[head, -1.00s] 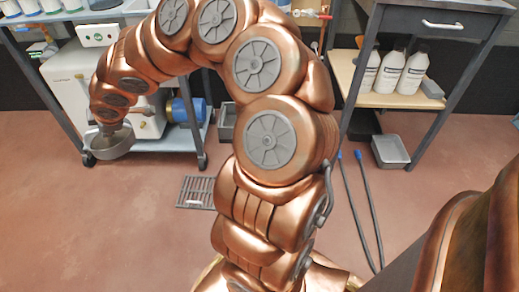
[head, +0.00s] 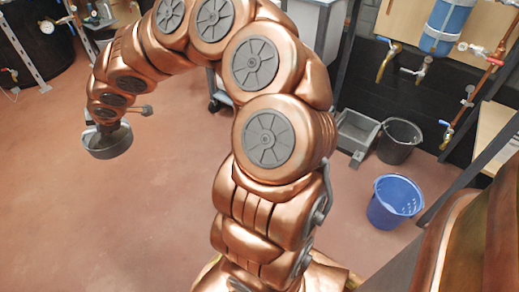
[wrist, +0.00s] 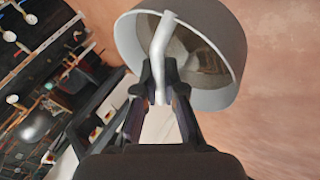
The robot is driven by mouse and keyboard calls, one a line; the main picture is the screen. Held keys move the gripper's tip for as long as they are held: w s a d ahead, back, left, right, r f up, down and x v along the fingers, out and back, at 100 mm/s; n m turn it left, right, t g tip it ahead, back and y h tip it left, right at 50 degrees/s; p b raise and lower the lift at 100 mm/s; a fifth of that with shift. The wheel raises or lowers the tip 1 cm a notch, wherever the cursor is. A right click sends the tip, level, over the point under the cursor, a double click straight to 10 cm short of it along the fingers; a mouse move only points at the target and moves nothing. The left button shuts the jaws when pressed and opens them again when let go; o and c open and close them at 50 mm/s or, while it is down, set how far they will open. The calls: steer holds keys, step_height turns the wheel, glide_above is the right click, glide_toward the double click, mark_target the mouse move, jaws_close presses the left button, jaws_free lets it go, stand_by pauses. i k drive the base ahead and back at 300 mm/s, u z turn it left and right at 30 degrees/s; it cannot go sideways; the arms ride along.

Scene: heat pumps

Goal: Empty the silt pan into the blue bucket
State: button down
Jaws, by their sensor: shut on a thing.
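The silt pan (head: 107,146) is a round grey pan hanging from my gripper (head: 105,127) at the left of the head view, above open floor. In the wrist view the silt pan (wrist: 222,40) shows its pale rim and a bar across its mouth. My gripper (wrist: 165,85) is shut on that bar. Some brownish matter seems to show inside the pan, but I cannot tell how much. The blue bucket (head: 395,203) stands upright on the floor at the right of the head view, well apart from the pan. Its visible inside looks empty.
A black bin (head: 398,142) and a grey trough (head: 356,135) stand behind the blue bucket. Pipes with valves (head: 470,100) and a blue cylinder (head: 447,25) are on the right. A dark tank (head: 40,50) is at the far left. The middle floor is clear.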

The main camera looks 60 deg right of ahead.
mark_target(396, 199)
steer(key=u, duration=0.15)
steer(key=i, duration=1)
steer(key=z, duration=4.05)
steer(key=i, duration=1)
steer(key=z, duration=0.3)
steer(key=k, duration=0.55)
steer(key=z, duration=0.35)
